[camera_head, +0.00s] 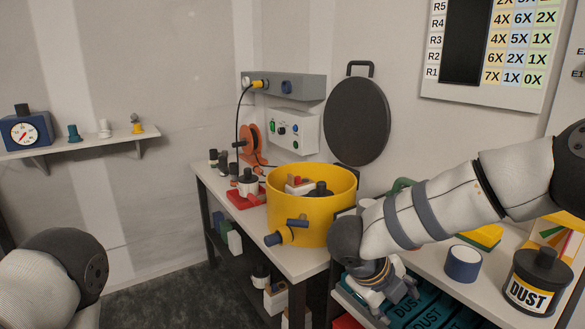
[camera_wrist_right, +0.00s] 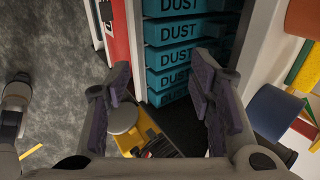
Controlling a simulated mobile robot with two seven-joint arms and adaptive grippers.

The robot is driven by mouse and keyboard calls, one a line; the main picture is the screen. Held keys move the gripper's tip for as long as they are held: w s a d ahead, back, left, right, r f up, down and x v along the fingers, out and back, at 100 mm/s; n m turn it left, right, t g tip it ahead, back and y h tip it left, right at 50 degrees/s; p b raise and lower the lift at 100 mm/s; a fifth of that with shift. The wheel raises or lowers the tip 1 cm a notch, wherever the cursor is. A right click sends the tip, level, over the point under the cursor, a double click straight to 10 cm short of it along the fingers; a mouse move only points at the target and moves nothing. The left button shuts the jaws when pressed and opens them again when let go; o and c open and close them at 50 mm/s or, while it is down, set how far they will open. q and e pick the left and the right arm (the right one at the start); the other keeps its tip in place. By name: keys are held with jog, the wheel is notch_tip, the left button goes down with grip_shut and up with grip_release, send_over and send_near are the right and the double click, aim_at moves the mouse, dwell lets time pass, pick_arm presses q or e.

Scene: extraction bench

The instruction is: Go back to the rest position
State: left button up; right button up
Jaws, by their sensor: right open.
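My right arm comes in from the right in the head view, and its gripper (camera_head: 372,285) hangs at the front edge of the bench, pointing down. In the right wrist view the right gripper (camera_wrist_right: 160,95) has its two fingers spread wide with nothing between them. Below and beyond them are stacked teal boxes marked DUST (camera_wrist_right: 180,57). On the left side of the head view only a rounded part of my left arm shows; the left gripper is out of view.
A yellow tub (camera_head: 312,225) stands on the bench left of my right gripper. A blue-and-white cylinder (camera_head: 463,264) and a black DUST canister (camera_head: 537,281) stand to its right. A wall shelf (camera_head: 80,145) is at the far left. The floor at left is clear.

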jog(key=s+d+f+n+t+y, duration=0.2)
jog(key=s+f+n+y, duration=0.1)
jog(key=s+f+n, duration=1.3)
jog(key=s+f+n+g+y, duration=0.1)
jog(key=s+f+n+g, duration=0.1)
jog(key=s+n, duration=0.4)
jog(key=s+d+f+n+g+y, duration=0.1)
jog(key=s+n+g, duration=0.3)
jog(key=s, duration=1.3)
jog(key=n+y, duration=0.1)
jog(key=n, duration=0.2)
jog(key=shift+d+f+g, duration=0.25)
jog(key=shift+f+g, duration=0.05)
jog(key=shift+f, duration=0.1)
jog(key=shift+c, duration=0.3)
